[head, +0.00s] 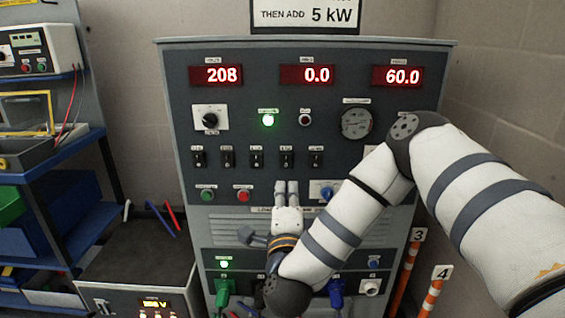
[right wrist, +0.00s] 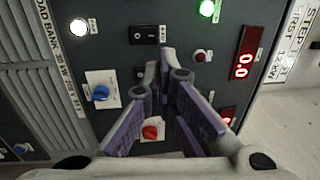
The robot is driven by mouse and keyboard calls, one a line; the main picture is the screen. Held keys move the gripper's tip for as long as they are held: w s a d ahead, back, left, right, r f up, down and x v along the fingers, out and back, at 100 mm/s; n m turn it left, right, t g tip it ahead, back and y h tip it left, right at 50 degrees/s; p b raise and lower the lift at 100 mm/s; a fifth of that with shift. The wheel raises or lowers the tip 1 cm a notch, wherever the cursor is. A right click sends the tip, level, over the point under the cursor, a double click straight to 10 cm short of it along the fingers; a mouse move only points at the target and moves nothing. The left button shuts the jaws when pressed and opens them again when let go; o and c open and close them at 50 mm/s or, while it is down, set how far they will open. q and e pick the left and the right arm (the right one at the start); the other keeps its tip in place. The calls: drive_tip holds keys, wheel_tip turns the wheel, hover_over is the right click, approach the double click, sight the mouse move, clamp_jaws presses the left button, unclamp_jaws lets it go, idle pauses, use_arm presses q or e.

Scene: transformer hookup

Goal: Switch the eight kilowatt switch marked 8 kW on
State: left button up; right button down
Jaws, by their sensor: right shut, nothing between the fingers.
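A row of several small black switches (head: 256,159) runs across the grey load bank panel, each with a tiny label above. The labels are too small to read, so I cannot tell which switch is marked 8 kW or how it is set. My right gripper (head: 286,187) is shut and empty, with its fingertips pointing up just below the right half of the row. In the right wrist view, its fingertips (right wrist: 171,62) are beside one black switch (right wrist: 148,34) and partly cover others. Contact cannot be told. My left gripper is not in view.
Red displays (head: 218,75) read 208, 0.0 and 60.0 above a lit green lamp (head: 268,120). Green (head: 207,195) and red (head: 243,195) buttons and a blue knob (head: 326,193) sit below the switches. A blue shelf unit (head: 70,150) stands at left; striped posts (head: 405,270) stand at right.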

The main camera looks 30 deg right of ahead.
sight(286, 154)
drive_tip(key=b+x, duration=0.1)
drive_tip(key=x, duration=0.3)
drive_tip(key=b+x, duration=0.1)
drive_tip(key=x, duration=0.2)
drive_tip(key=f+b+x, duration=0.1)
drive_tip(key=b+x, duration=0.1)
drive_tip(key=x, duration=0.2)
drive_tip(key=shift+w+d, duration=0.15)
drive_tip(key=shift+w, duration=0.25)
drive_tip(key=shift+w+d+r, duration=0.3)
drive_tip(key=shift+w, duration=0.15)
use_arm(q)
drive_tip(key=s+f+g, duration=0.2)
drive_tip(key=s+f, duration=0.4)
use_arm(e)
drive_tip(key=shift+r, duration=0.1)
drive_tip(key=shift+w+d+r, duration=0.15)
drive_tip(key=shift+w+r, duration=0.05)
drive_tip(key=shift+w, duration=0.05)
drive_tip(key=shift+w+f, duration=0.1)
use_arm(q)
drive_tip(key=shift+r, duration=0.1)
